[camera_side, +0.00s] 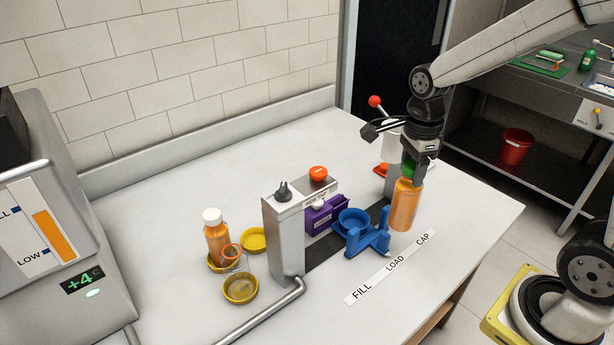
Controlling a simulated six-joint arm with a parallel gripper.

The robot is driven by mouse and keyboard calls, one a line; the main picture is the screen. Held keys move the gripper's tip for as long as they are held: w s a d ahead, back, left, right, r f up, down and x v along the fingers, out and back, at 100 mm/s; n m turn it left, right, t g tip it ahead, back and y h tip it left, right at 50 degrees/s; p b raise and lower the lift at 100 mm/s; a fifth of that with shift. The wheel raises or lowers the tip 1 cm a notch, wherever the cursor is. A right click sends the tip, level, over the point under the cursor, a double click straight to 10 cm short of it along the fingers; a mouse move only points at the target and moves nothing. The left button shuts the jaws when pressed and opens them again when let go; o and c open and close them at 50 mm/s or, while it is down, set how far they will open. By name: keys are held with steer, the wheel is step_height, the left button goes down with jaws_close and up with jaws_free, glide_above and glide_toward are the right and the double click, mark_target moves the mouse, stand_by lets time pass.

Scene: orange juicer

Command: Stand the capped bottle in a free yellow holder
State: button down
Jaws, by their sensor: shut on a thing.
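My gripper (417,172) points down and is shut on the top of an orange-filled bottle (404,206). A bit of green shows at the bottle's top, where the fingers partly hide the cap. The bottle is upright, near the "CAP" end of the label strip; I cannot tell whether its base touches the table.
A grey filling post (284,238), a purple block (325,216) and a blue cradle (362,234) stand between my gripper and the holders. A lever with a red ball (375,101) stands behind. A metal pipe (262,315) runs along the front. The table's right front is clear.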

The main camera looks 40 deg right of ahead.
stand_by(0.3)
step_height(320, 180, up, 11)
steer(key=w+a+r+n, duration=0.2)
steer(key=w+a, duration=0.4)
steer(key=w, duration=0.5)
steer(key=w+a+r+n, duration=0.1)
steer(key=w+a+n, duration=0.1)
steer(key=w+a, duration=0.6)
steer(key=w+a+f+n, duration=0.2)
steer(key=w+a+f, duration=0.1)
steer(key=w+a, duration=0.45)
step_height(320, 180, down, 16)
steer(key=shift+r, duration=0.2)
stand_by(0.7)
steer(key=shift+a+f, duration=0.1)
